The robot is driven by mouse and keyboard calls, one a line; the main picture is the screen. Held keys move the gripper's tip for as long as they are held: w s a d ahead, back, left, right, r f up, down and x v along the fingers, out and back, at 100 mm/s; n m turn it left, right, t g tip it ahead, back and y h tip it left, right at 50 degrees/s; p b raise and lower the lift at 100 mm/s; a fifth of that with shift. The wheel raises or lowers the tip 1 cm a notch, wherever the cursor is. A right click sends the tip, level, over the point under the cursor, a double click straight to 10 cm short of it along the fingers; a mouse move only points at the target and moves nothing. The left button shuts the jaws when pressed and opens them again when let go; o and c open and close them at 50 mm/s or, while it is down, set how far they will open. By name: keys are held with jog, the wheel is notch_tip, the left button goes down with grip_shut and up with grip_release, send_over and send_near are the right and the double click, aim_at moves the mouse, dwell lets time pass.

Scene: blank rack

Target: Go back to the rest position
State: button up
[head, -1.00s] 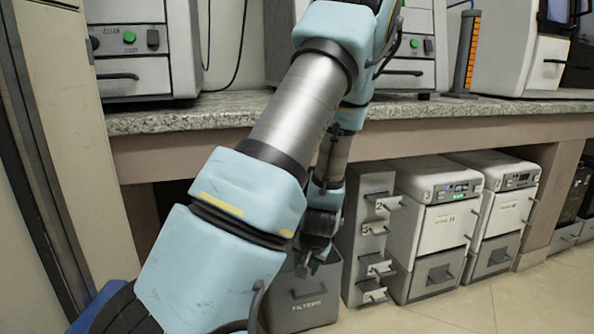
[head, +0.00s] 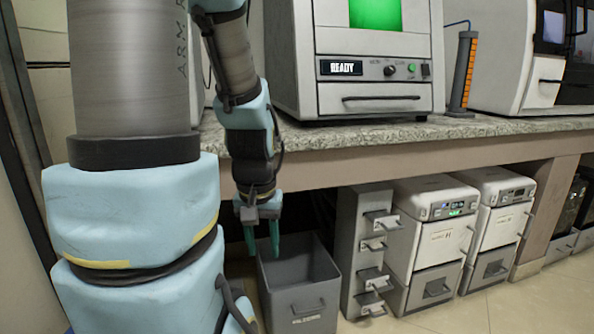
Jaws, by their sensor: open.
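My gripper (head: 262,240) points down in the head view, with its two green fingers apart and nothing seen between them. It hangs just in front of the counter's front edge, above the back left part of an open grey bin (head: 306,306). The fingertips overlap the bin's rim in the picture; I cannot tell whether they are inside it. My arm comes down from the top of the picture and its thick lower links fill the left side.
A stone counter (head: 490,124) carries a machine reading READY (head: 370,68) and an orange-striped column (head: 462,72). Below stand a grey rack with several handles (head: 346,250) and two white units (head: 428,235) (head: 500,215). Floor at the front right (head: 520,305) is clear.

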notch_tip(320, 180, up, 33)
jog(key=p, duration=3.1)
jog(key=shift+c, duration=0.3)
